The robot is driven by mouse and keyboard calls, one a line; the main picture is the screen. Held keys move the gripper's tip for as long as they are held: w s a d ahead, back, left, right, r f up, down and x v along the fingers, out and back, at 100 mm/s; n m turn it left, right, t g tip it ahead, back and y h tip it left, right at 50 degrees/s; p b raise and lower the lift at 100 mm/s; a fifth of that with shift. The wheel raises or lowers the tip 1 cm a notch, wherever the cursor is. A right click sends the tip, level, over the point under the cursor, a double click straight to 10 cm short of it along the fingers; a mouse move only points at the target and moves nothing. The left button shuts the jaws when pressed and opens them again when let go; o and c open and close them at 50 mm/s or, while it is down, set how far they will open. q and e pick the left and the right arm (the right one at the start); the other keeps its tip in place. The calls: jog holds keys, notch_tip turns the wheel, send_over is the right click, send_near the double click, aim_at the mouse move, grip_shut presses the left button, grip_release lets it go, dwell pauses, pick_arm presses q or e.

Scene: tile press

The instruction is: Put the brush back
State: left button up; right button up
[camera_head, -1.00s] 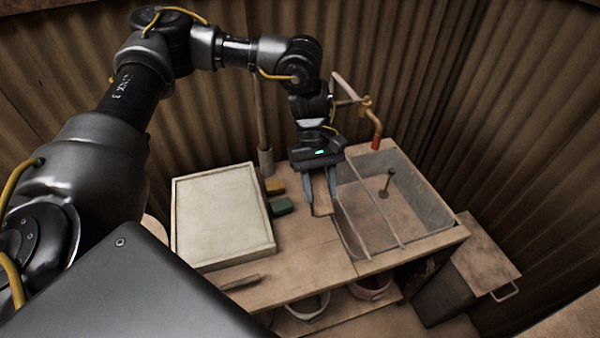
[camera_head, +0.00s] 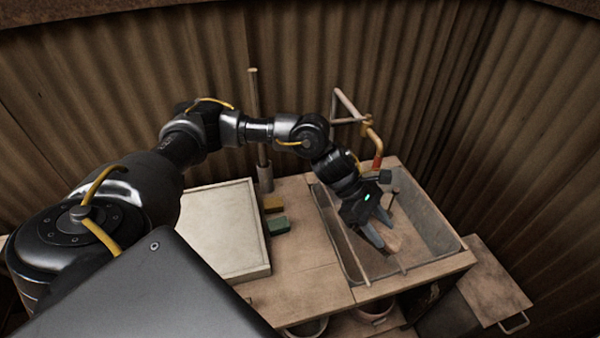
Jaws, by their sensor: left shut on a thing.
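My left gripper (camera_head: 384,236) is over the sink basin (camera_head: 437,237) on the right of the bench, pointing down and tilted to the right. Its fingers are shut on a brown wooden piece that looks like the brush (camera_head: 393,243). Only a small part of the brush shows between and beyond the fingertips. I cannot tell whether it touches the basin floor. My right gripper is not in view.
A thin bar (camera_head: 345,235) crosses the basin and a small post (camera_head: 394,193) stands behind the gripper. A pipe with a red end (camera_head: 377,161) hangs at the back.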

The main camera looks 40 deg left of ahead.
pick_arm(q)
jog(key=w+a+f+n+t+y, duration=0.1)
jog(key=a+f+n+t+y, duration=0.2)
jog(key=a+n+t, duration=0.6)
jog(key=a+f+n+t+y, duration=0.25)
jog(key=a+n+t, duration=0.2)
jog(key=a, duration=0.85)
jog(key=shift+n+g+y, duration=0.45)
jog(key=w+a+f+b, duration=0.2)
jog(key=a+b, duration=0.1)
jog(key=w+a+f+b, duration=0.2)
jog(key=w+a+f, duration=0.1)
jog(key=a, duration=0.1)
jog(key=w+a+f+b, duration=0.3)
jog(key=shift+a+f+b, duration=0.2)
jog(key=shift+a+b, duration=0.05)
jog(key=shift+b, duration=0.1)
jog(key=shift+w+a, duration=0.1)
jog(key=shift+a, duration=0.15)
jog(key=f+b, duration=0.2)
jog(key=f, duration=0.1)
jog(key=f+b, duration=0.1)
jog(key=shift+w+a+f, duration=0.2)
jog(key=shift+w+a, duration=0.05)
jog(key=shift+a, duration=0.1)
jog(key=shift+r, duration=0.15)
jog(key=shift+f+b, duration=0.4)
jog(key=shift+s+d+f, duration=0.1)
jog(key=shift+s+f, duration=0.05)
jog(key=shift+f, duration=0.05)
